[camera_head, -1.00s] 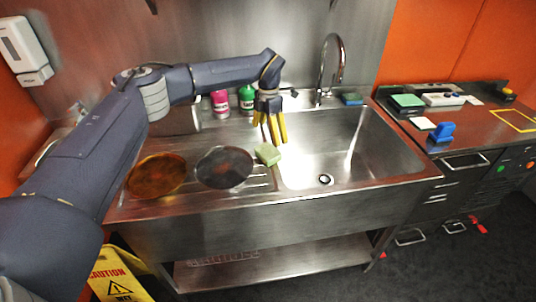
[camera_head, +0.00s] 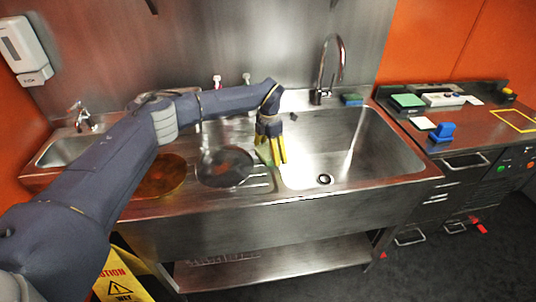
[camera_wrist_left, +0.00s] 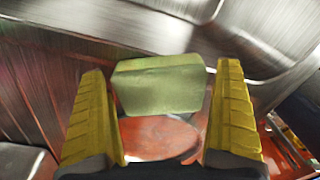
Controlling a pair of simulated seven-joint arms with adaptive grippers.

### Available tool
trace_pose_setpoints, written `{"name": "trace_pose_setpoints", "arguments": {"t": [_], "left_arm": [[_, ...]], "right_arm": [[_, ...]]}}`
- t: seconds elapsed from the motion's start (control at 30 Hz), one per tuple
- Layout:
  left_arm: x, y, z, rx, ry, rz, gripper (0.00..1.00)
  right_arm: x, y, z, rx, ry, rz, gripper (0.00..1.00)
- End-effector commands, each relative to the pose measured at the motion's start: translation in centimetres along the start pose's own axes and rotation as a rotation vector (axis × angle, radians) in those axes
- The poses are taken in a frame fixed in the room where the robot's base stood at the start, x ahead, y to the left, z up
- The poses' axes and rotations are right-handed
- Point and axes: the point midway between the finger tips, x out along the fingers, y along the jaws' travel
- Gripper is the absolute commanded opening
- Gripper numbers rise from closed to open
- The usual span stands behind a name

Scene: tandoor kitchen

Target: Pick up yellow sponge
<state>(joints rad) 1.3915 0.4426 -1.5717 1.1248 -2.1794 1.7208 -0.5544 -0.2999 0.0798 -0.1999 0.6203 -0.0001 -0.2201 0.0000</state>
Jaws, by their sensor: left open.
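The sponge (camera_head: 264,155), pale yellow-green, lies at the left rim of the sink basin, mostly hidden behind my gripper in the head view. In the left wrist view the sponge (camera_wrist_left: 160,88) shows as a block between the two yellow fingers, with a gap on each side. My left gripper (camera_head: 275,158) is open and down at the sponge, with its fingers spread around it. I see no contact. My right gripper is not in view.
A copper-coloured plate (camera_head: 160,176) and a dark plate (camera_head: 226,167) lie on the drainboard to the left. The sink basin (camera_head: 345,165) to the right is empty. A tall tap (camera_head: 321,70) stands behind it. A blue-green sponge (camera_head: 352,99) lies on the back ledge.

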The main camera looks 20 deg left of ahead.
Motion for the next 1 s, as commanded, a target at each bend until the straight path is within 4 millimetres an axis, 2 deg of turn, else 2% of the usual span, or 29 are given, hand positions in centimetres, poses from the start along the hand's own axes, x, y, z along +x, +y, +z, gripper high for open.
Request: {"name": "trace_pose_setpoints", "arguments": {"t": [0.27, 0.47, 0.7, 1.0], "left_arm": [[0.36, 0.01, 0.03, 0.000, -0.001, 0.001, 1.00], [0.35, 0.01, 0.02, 0.000, 0.000, 0.001, 0.77], [0.34, 0.01, 0.02, 0.000, 0.000, 0.001, 0.73], [0.04, 0.03, 0.04, 0.000, -0.001, 0.001, 0.72]], "right_arm": [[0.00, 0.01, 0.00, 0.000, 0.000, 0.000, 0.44], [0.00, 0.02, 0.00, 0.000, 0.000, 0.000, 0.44], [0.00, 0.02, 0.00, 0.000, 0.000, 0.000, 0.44], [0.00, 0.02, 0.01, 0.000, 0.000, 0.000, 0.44]]}}
